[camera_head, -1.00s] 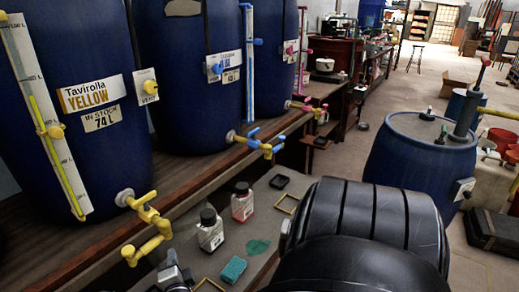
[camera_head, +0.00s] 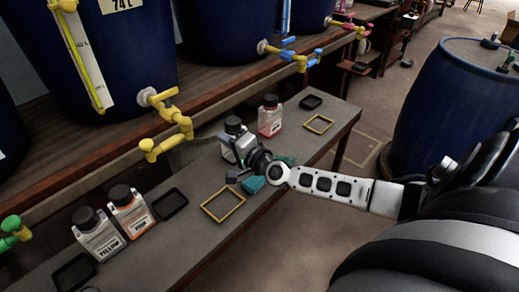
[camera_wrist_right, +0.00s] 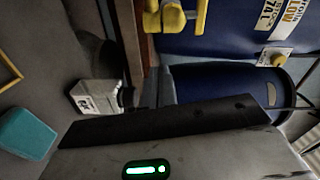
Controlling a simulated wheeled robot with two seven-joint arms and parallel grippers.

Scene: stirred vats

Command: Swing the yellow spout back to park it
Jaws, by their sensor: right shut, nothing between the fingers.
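The yellow spout (camera_head: 165,145) hangs from the yellow tap (camera_head: 160,98) at the foot of the blue vat (camera_head: 125,60). It bends out over the bench, its end turned to the left. In the right wrist view yellow tap parts (camera_wrist_right: 175,15) show at the top edge. My right gripper (camera_head: 236,165) is shut and empty. It is to the right of the spout, apart from it, over the bench beside a black-capped bottle (camera_head: 233,128) that it partly hides. My left gripper is not in view.
The grey bench (camera_head: 190,240) holds several capped bottles, black trays, a yellow frame (camera_head: 223,204) and a teal sponge (camera_head: 252,184). A blue-handled tap (camera_head: 290,52) is at the second vat. A green tap (camera_head: 14,232) is at far left. A blue drum (camera_head: 440,105) stands at right.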

